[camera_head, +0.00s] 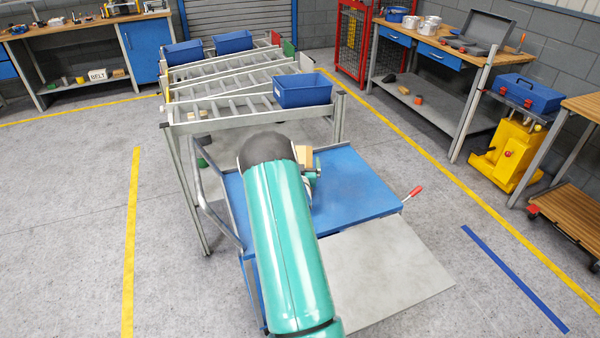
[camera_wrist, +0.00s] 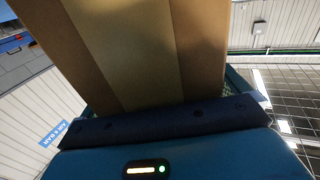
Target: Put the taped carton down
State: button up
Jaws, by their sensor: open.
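The taped carton (camera_wrist: 150,55) fills the upper middle of the wrist view, brown with a lighter tape strip down its face. It stands close in front of my gripper (camera_head: 312,172). In the head view only a small tan corner of the carton (camera_head: 304,154) shows past my arm, over the blue top of a cart (camera_head: 355,185). My gripper is open, with the carton still close at its jaws. My arm hides most of the carton and its underside, so I cannot tell whether it rests on the blue top.
Behind the cart stands a roller rack with blue bins (camera_head: 303,91). A red-handled lever (camera_head: 412,193) sticks out at the cart's right. The blue top is clear right of my arm.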

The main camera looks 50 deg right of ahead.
jog(key=v, duration=1.2)
jog(key=w+a+r+n+y, duration=0.1)
jog(key=w+a+r+y, duration=0.4)
jog(key=w+a+r, duration=0.6)
jog(key=s+a+r+n+y, duration=0.2)
jog(key=a+r, duration=0.1)
jog(key=a, duration=0.5)
jog(key=s+a+r+n+y, duration=0.1)
jog(key=a+r+y, duration=0.25)
jog(key=a, duration=0.45)
jog(key=s+a+r+n+g+y, duration=0.1)
jog(key=s+a+r+n, duration=0.1)
jog(key=s+a+r, duration=0.3)
jog(key=s+a+r+n+g+y, duration=0.15)
jog(key=s+a, duration=0.25)
jog(key=a, duration=0.4)
jog(key=s+a+n+g, duration=0.1)
jog(key=s+a, duration=0.2)
jog(key=s, duration=0.3)
jog(key=s+a+n+g+y, duration=0.1)
jog(key=s+a+n, duration=0.1)
jog(key=s+a, duration=0.2)
jog(key=s, duration=0.3)
jog(key=shift+s+a+r+g, duration=0.2)
jog(key=shift+s+r+g, duration=0.05)
jog(key=shift+r+g, duration=0.1)
jog(key=shift+c, duration=0.4)
